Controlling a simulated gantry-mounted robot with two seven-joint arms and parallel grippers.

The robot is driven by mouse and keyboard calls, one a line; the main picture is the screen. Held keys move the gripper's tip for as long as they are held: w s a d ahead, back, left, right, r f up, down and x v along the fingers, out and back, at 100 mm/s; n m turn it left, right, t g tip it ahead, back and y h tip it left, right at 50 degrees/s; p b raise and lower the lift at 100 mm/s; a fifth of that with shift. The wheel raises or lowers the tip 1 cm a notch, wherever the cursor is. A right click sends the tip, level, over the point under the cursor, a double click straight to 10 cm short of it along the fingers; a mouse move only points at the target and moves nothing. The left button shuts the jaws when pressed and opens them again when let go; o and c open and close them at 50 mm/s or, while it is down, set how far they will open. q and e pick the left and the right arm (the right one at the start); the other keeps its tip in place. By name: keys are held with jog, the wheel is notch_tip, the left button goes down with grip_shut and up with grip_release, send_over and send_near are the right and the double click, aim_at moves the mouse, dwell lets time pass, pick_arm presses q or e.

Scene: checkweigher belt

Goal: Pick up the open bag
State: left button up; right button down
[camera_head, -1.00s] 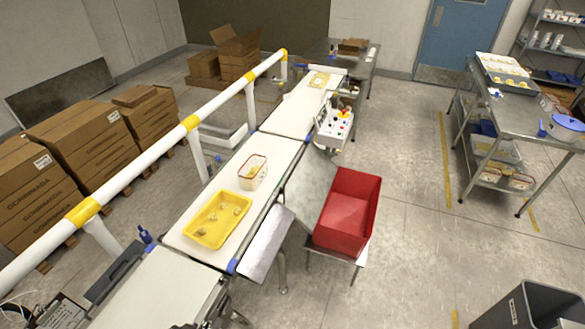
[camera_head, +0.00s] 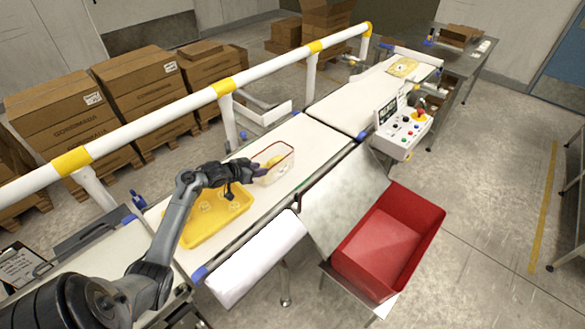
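A yellow tray (camera_head: 188,235) lies on the near part of the white belt with several small pale packs (camera_head: 206,207) in it. A clear tub with a red rim (camera_head: 283,170) stands just beyond it, with something yellow inside. A flat yellow-and-white pack (camera_head: 402,67) lies at the far end of the belt. I cannot tell which of these is the open bag. My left gripper (camera_head: 258,171) is over the far edge of the tray, at the near side of the tub. Its fingers are too small to read, and contact with the tub is unclear. My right gripper is out of view.
A white rail (camera_head: 140,127) runs along the belt's left side. A control box (camera_head: 403,133) stands on its right. A red bin (camera_head: 388,240) stands right of the belt, by a sloping metal chute (camera_head: 342,198). Stacked cartons (camera_head: 133,93) stand behind the rail.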

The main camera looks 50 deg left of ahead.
pick_arm(q)
jog(key=shift+t, duration=0.4)
jog(key=w, duration=0.1)
jog(key=w+b, duration=0.1)
jog(key=w, duration=0.1)
jog(key=w+a+f+b, duration=0.1)
jog(key=shift+w, duration=0.35)
jog(key=shift+b+x, duration=0.6)
jog(key=shift+x, duration=2.65)
jog(key=shift+a+r, duration=0.1)
jog(key=shift+r, duration=0.05)
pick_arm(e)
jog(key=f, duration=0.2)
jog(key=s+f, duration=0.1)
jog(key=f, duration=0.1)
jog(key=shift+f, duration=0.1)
pick_arm(q)
grip_shut()
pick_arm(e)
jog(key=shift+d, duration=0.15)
